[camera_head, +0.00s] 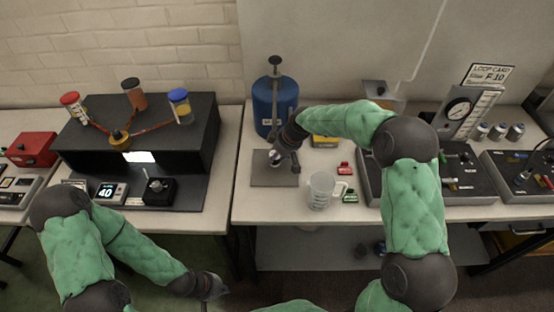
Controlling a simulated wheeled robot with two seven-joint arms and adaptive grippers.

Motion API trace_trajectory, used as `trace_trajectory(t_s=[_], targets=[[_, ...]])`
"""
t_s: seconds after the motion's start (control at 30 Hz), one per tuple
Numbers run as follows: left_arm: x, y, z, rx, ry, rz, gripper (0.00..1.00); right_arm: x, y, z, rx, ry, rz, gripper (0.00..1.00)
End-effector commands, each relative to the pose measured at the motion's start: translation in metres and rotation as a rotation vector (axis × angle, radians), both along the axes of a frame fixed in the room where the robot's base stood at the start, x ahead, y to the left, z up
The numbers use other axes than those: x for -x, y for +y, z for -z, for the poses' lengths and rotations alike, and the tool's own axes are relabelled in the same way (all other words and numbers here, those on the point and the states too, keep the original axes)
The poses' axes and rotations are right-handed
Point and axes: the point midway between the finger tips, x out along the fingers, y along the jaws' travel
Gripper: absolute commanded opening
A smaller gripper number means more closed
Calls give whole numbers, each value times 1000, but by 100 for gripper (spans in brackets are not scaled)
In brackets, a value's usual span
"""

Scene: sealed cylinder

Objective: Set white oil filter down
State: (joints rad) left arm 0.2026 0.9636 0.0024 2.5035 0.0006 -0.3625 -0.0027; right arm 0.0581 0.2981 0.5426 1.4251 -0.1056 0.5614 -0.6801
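My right arm reaches in from the right, and its gripper (277,158) points down over a grey square plate (262,178) on the right-hand bench. A small pale thing (274,155) shows at its fingertips, low over the plate or touching it. It may be the white oil filter, but it is mostly hidden and too small to tell. Whether the fingers grip it is also unclear. My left gripper (212,290) is low, in front of the gap between the benches and away from the plate. Its fingers are too dark to read.
A blue cylinder (267,107) stands behind the plate. A clear measuring jug (321,190) and small red (345,169) and green (350,196) items are right of it. Several small cans (498,131) stand near a gauge panel (463,110). A black rig (190,145) fills the left bench.

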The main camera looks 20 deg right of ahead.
Motion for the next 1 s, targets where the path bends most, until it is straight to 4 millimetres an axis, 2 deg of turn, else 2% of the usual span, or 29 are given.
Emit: trace_trajectory(t_s=[0.03,0.1,0.5,0.53,0.6,1.0], targets=[[0,0,3,0,0,0,0,1,0,10,0,4,1,8],[0,0,4,0,0,0,0,1,0,18,0,4,0,8],[0,0,7,0,0,0,0,1,0,22,0,1,0,8],[0,0,6,0,0,0,0,1,0,22,0,1,0,46],[0,0,6,0,0,0,0,1,0,22,0,1,0,64],[0,0,3,0,0,0,0,1,0,18,0,1,0,64]])
